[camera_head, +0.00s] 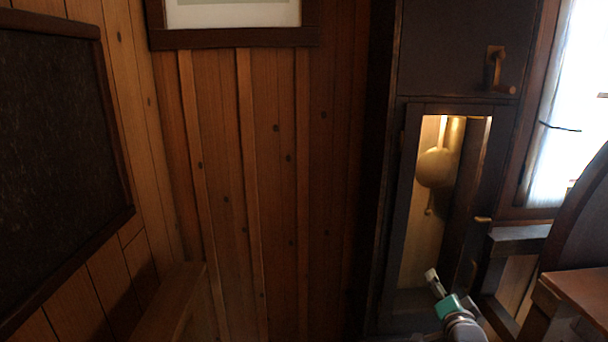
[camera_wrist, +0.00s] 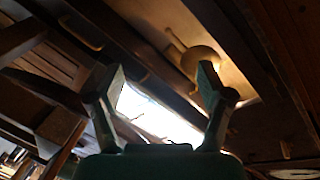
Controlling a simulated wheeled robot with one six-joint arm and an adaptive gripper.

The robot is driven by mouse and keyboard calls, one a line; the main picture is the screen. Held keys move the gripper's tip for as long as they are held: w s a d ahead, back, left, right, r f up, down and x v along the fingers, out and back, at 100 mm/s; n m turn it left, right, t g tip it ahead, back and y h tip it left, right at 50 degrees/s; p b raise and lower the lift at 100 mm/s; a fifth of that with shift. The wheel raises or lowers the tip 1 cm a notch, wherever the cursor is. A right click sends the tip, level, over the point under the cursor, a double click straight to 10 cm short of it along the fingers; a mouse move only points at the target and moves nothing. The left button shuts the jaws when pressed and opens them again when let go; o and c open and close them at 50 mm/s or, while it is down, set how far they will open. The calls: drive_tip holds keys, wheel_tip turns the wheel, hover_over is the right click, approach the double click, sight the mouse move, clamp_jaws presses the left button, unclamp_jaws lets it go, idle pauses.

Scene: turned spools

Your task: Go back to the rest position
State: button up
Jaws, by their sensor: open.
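My gripper (camera_head: 434,280) shows at the lower right of the head view, in front of the foot of a tall dark clock case. In the wrist view my gripper (camera_wrist: 160,85) has its two fingers spread wide apart, with nothing between the tips. Behind the fingers the wrist view is tilted and shows the clock's lit opening and a bright window. No spools are seen in either view.
The tall clock case (camera_head: 390,200) holds a round brass pendulum (camera_head: 436,168). A bright window (camera_head: 565,100) is at the right, above dark wooden furniture (camera_head: 585,285). A dark framed board (camera_head: 60,150) hangs at the left. Plank wall (camera_head: 260,180) fills the middle.

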drive_tip(key=s+a+f+n+y, duration=0.1)
drive_tip(key=s+a+f+n, duration=0.3)
drive_tip(key=s+f, duration=0.7)
drive_tip(key=s+a+f+n+y, duration=0.1)
drive_tip(key=s+a+f, duration=0.6)
drive_tip(key=s, duration=0.8)
drive_tip(key=s+a+r+n, duration=0.1)
drive_tip(key=s+n, duration=0.1)
drive_tip(key=s, duration=0.7)
drive_tip(key=s+a+r+n+g, duration=0.1)
drive_tip(key=s+n, duration=0.1)
drive_tip(key=s, duration=0.8)
drive_tip(key=s+a+r+n+y, duration=0.1)
drive_tip(key=s+r+n, duration=0.1)
drive_tip(key=s, duration=0.8)
drive_tip(key=shift+s+a, duration=0.15)
drive_tip(key=shift+s, duration=0.05)
drive_tip(key=shift+r, duration=0.1)
drive_tip(key=shift+c, duration=0.4)
